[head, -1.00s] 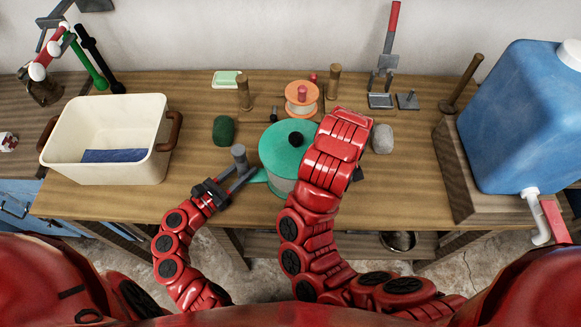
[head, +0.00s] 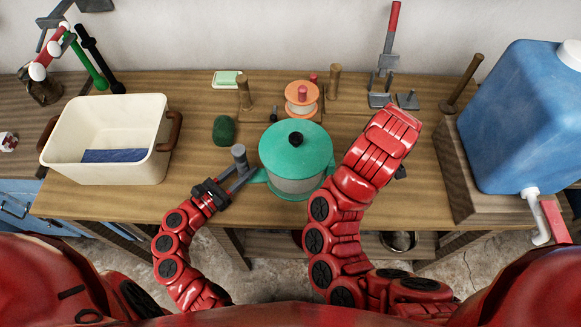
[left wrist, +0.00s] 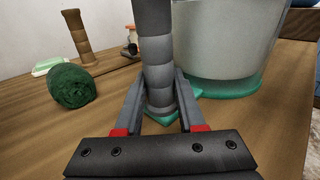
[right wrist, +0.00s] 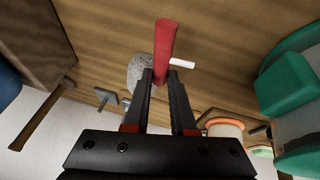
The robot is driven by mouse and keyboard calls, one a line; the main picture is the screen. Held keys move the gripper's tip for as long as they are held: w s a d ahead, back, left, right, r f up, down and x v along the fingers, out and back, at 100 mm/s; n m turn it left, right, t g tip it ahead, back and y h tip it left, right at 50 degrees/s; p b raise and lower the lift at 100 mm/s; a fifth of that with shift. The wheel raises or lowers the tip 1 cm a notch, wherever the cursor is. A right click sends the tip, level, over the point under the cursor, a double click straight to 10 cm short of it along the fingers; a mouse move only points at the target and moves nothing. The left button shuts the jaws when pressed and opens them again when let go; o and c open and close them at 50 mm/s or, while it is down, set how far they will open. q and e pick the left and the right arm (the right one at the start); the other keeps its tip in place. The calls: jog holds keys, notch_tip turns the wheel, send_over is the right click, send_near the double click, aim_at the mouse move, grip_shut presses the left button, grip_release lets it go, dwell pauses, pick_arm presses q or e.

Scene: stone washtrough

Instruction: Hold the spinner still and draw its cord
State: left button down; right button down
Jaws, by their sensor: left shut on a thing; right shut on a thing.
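The spinner (head: 296,148) stands on the bench, a pale bowl with a green lid and black knob. My left gripper (head: 243,168) is shut on the upright grey post (head: 238,152) at its left side. In the left wrist view the post (left wrist: 155,55) rises from a green tab at the base of the bowl (left wrist: 225,40). In the right wrist view my right gripper (right wrist: 160,80) is shut on a red handle (right wrist: 165,45) with a short white piece at its side. The spinner (right wrist: 290,90) is apart, to its right. My right arm hides the handle in the head view; I cannot make out the cord's length.
A cream tub (head: 58,152) stands at the left, and a blue water container (head: 520,120) on a block at the right. A dark green roll (head: 224,130), an orange spool (head: 301,98) and wooden pegs stand behind. A grey stone (right wrist: 140,72) lies near the red handle.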

jog(key=shift+d, duration=0.15)
jog(key=a, duration=0.9)
jog(key=shift+s+a, duration=0.15)
jog(key=shift+s, duration=0.15)
jog(key=c, duration=0.7)
grip_release()
jog(key=shift+r, duration=3.5)
